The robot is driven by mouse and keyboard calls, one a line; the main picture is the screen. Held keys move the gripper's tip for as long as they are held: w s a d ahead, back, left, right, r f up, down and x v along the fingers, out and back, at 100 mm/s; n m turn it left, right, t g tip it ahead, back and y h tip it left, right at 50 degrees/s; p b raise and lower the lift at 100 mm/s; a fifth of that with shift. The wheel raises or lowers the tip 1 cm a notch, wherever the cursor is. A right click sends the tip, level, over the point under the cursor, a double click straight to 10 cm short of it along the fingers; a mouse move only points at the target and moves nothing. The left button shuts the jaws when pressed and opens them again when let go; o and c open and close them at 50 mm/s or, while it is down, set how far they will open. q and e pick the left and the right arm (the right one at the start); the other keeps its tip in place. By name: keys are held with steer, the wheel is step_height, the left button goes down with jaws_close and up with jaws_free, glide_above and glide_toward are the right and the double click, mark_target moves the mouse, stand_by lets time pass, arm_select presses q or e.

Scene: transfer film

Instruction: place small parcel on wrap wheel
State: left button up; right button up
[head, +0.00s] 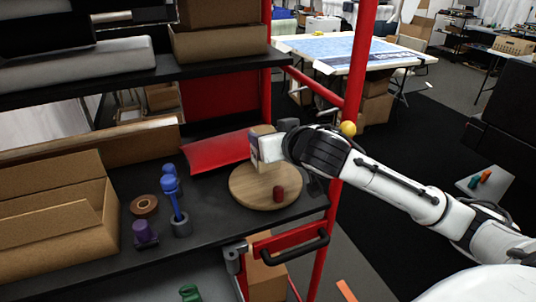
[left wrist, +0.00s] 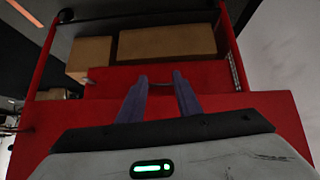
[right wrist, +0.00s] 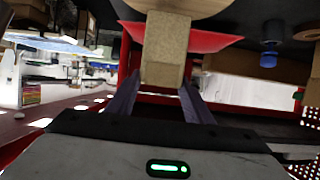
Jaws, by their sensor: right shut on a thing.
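The wrap wheel (head: 245,190) is a round, light wooden disc on the dark shelf. My right gripper (head: 262,149) is over the far part of the wheel, shut on the small parcel (head: 262,130), a tan block. In the right wrist view the parcel (right wrist: 163,48) stands between the fingers of the gripper (right wrist: 160,98), and the wheel's edge (right wrist: 190,6) shows beyond it. I cannot tell whether the parcel touches the wheel. My left gripper (left wrist: 160,85) is open and empty, with a red surface and boxes ahead of it; it is outside the head view.
A red tray (head: 215,153) lies behind; a red post (head: 355,75) rises at right.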

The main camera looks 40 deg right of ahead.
mark_target(268, 169)
steer(key=shift+f, duration=2.15)
steer(key=shift+f, duration=0.25)
steer(key=o, duration=1.6)
